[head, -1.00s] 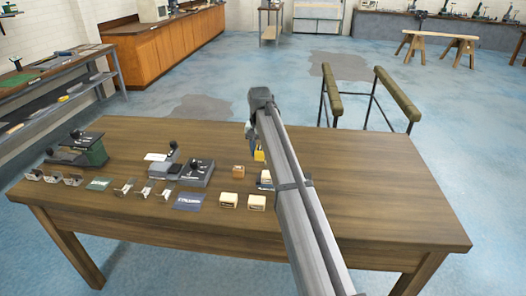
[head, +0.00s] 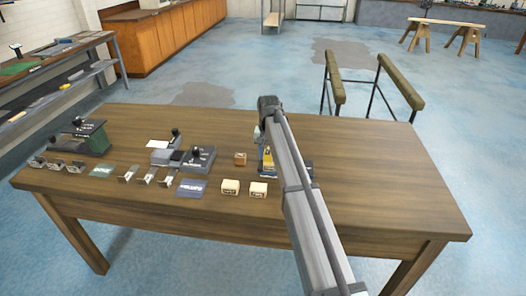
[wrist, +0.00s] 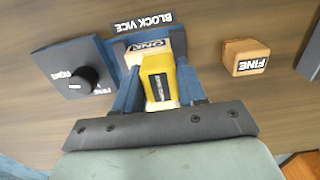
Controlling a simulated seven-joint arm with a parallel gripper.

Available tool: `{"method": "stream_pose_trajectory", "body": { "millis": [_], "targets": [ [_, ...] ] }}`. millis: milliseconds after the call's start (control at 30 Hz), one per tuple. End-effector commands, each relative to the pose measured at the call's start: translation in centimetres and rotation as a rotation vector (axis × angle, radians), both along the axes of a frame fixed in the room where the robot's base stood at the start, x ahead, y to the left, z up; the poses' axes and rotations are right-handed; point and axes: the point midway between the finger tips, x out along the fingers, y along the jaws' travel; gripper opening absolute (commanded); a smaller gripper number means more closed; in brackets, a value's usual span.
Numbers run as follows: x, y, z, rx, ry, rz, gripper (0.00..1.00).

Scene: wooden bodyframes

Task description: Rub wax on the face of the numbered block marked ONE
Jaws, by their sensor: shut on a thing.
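My gripper (wrist: 158,95) is shut on a yellow wax block (wrist: 157,66), which shows between its blue fingers in the wrist view. Just beyond the wax, a pale block marked ONE (wrist: 150,46) sits in the blue block vice (wrist: 118,50). The wax overlaps the near part of this block in the picture; I cannot tell whether they touch. In the head view my arm hides part of the vice (head: 304,169), and the yellow wax (head: 268,161) shows at the arm's left side.
A wooden block marked FINE (wrist: 246,57) lies right of the vice in the wrist view. A dark plate with a knob (wrist: 77,77) is on the left. The table's right side (head: 390,190) is clear.

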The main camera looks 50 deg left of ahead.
Motion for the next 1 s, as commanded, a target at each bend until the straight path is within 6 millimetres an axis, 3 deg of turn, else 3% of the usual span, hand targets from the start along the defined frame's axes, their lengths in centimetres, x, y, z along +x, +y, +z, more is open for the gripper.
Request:
{"method": "stream_pose_trajectory", "body": {
  "millis": [500, 1000],
  "targets": [
    [3.2, -3.3, -0.1, 0.000, 0.000, -0.001, 0.16],
    [-0.2, 0.3, -0.1, 0.000, 0.000, 0.001, 0.16]
  ]
}}
